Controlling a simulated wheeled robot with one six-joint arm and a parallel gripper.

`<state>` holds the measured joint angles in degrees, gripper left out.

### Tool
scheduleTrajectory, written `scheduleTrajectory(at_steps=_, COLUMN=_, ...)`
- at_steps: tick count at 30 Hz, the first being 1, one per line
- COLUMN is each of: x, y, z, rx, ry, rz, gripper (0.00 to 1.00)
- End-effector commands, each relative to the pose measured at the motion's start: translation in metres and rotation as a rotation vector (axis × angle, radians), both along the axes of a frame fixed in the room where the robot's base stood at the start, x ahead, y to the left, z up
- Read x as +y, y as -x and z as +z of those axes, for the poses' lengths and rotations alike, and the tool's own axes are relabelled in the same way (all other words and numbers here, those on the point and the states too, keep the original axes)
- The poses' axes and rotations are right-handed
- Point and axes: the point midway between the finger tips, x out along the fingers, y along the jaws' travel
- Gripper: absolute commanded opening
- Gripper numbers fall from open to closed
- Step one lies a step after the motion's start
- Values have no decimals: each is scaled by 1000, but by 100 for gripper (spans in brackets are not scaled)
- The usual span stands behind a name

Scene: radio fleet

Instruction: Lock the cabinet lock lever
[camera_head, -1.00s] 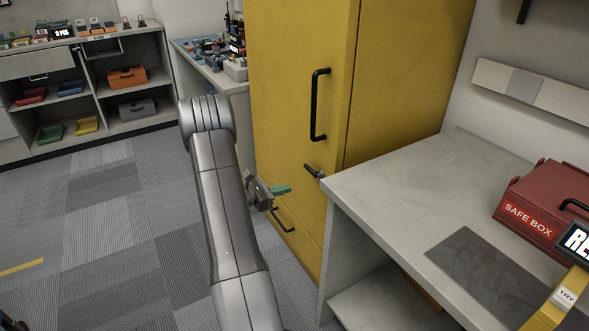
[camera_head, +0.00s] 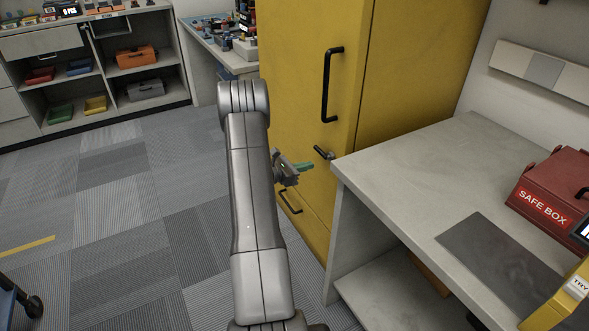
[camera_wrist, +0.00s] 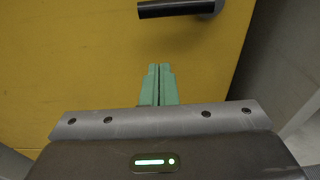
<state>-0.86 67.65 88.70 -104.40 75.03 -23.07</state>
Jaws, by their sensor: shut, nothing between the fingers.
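The yellow cabinet (camera_head: 295,75) stands beyond my arm, its front facing me. The small black lock lever (camera_head: 323,153) sits on the cabinet front, below the long black handle (camera_head: 328,85). In the wrist view the lever (camera_wrist: 178,8) lies nearly level at the top, with its pivot at its right end. My gripper (camera_head: 304,166) has green fingers and is shut and empty. In the wrist view the fingertips (camera_wrist: 160,68) point at the yellow door, below the lever and apart from it.
A grey workbench (camera_head: 400,165) stands close to the right of the cabinet and carries a red safe box (camera_head: 550,190). A lower black handle (camera_head: 290,203) is below my gripper. Open shelves (camera_head: 130,80) stand at the far left. The carpet on the left is mostly clear.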

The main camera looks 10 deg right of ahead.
Motion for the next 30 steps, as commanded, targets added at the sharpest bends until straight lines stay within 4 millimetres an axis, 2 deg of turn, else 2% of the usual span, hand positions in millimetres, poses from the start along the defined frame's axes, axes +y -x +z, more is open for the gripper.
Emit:
scheduleTrajectory(at_steps=1, x=-13, y=-3, z=-2, rx=-1, ry=1, rz=-5, gripper=0)
scheduleTrajectory(at_steps=5, x=-33, y=-12, z=-3, rx=-1, ry=1, rz=-1, gripper=0)
scheduleTrajectory(at_steps=7, x=-27, y=-11, z=13, rx=-4, ry=1, rz=2, gripper=0)
scheduleTrajectory(at_steps=13, x=-24, y=-8, z=31, rx=0, ry=1, rz=1, gripper=0)
scheduleTrajectory(at_steps=30, x=-18, y=-8, z=35, rx=-11, ry=-3, rz=1, gripper=0)
